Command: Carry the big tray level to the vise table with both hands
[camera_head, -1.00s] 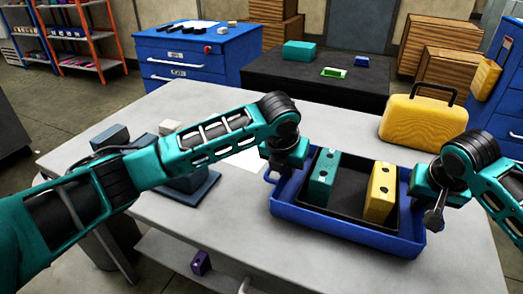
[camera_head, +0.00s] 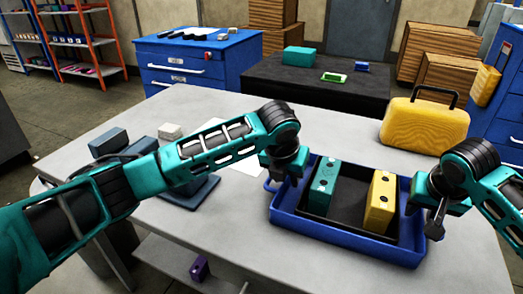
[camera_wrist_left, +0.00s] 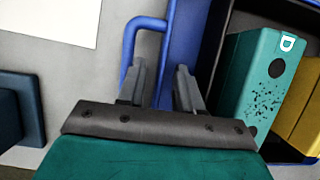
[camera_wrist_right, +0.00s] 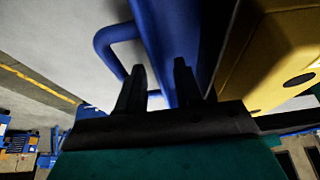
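The big blue tray (camera_head: 345,237) lies flat on the grey table. It holds a black inner tray with a teal block (camera_head: 321,187) and a yellow block (camera_head: 381,203) standing in it. My left gripper (camera_head: 280,175) is at the tray's left side. In the left wrist view its fingers (camera_wrist_left: 160,88) are apart, over the left handle (camera_wrist_left: 130,45) beside the tray wall. My right gripper (camera_head: 436,222) is at the tray's right side. In the right wrist view its fingers (camera_wrist_right: 158,85) are apart near the other handle (camera_wrist_right: 108,42). Neither shows a clear grip; the fingertips partly hide the handles.
A yellow case (camera_head: 425,122) stands on the table behind the tray. Behind are a black table (camera_head: 300,90) with a teal box and a blue drawer cabinet (camera_head: 190,70).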

